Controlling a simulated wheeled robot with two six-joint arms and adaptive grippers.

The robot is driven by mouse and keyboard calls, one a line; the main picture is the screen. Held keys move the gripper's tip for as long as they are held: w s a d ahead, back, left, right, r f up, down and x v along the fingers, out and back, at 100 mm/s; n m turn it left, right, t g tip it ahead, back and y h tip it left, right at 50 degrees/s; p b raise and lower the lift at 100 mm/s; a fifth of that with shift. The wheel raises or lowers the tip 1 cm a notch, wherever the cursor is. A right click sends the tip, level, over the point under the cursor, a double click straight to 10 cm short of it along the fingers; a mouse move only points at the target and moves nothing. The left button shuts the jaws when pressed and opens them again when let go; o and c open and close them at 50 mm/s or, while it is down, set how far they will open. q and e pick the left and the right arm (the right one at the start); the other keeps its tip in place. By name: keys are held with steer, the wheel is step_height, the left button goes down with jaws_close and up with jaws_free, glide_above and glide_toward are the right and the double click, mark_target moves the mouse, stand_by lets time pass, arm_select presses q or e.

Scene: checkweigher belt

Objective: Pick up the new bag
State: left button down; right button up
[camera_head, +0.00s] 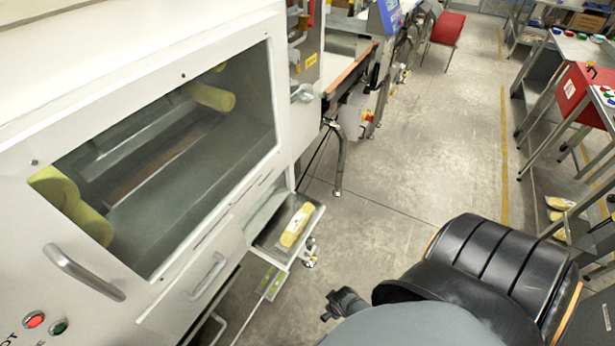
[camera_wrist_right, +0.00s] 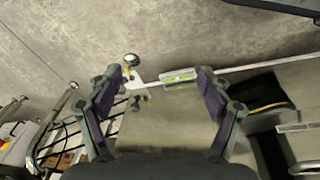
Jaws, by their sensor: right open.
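A yellow bag with a white label (camera_head: 296,225) lies in a small metal outlet tray (camera_head: 262,240) at the front of the white machine. It is the only bag I see in that tray. My right gripper (camera_head: 343,303) is below and to the right of the tray in the head view, apart from the bag. In the right wrist view the right gripper (camera_wrist_right: 160,85) is open, with nothing between its fingers. I cannot make out the bag in the wrist view. My left gripper is not in view.
The white machine (camera_head: 215,200) with a window and handles fills the left. Metal shelves with several yellow bags (camera_head: 560,203) are farther right. The concrete floor (camera_head: 420,150) between is clear.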

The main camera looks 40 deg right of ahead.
steer(key=w+a+r+n+b, duration=0.1)
steer(key=w+r+b, duration=0.2)
steer(key=w+r, duration=0.3)
steer(key=n+h+b, duration=0.4)
steer(key=n, duration=1)
glide_toward(294, 223)
steer(key=s+f, duration=0.1)
steer(key=s+d+f, duration=0.1)
steer(key=f, duration=0.1)
steer(key=shift+s+f, duration=0.25)
steer(key=w+r+n+g+h+b, duration=0.1)
steer(key=w+r+n, duration=0.3)
steer(key=r+n, duration=0.4)
steer(key=shift+m+h, duration=0.3)
steer(key=shift+m, duration=0.4)
step_height(294, 223, down, 9)
steer(key=shift+r+b, duration=0.15)
steer(key=shift+b, duration=0.55)
steer(key=shift+b+x, duration=0.45)
steer(key=shift+x, duration=2.5)
steer(key=c, duration=0.3)
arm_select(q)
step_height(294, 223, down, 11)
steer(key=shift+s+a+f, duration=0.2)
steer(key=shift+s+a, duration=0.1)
arm_select(e)
steer(key=shift+r, duration=0.1)
steer(key=c, duration=1.2)
